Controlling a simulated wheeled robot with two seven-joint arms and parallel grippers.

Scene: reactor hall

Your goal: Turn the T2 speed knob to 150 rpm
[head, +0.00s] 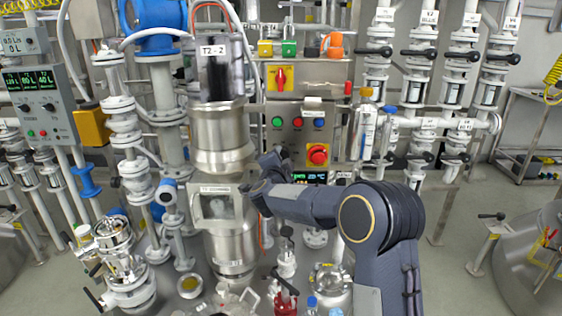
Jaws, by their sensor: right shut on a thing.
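The T2 control panel (298,138) is a grey box right of the reactor column labelled T2 - 2 (216,75). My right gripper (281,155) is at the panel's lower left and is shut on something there. That looks like the T2 speed knob, but the gripper and wrist hide the knob and its scale. A small display (309,177) with green digits shows below the panel, partly covered by my right arm. Its speed figure cannot be read clearly. My left gripper is not in view.
A red emergency stop (317,154) sits close right of my gripper. Green (277,122), red (297,123) and blue (319,123) buttons are above. A red switch on a yellow plate (280,78) is higher up. Glass and steel vessels crowd below; open floor (450,265) lies right.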

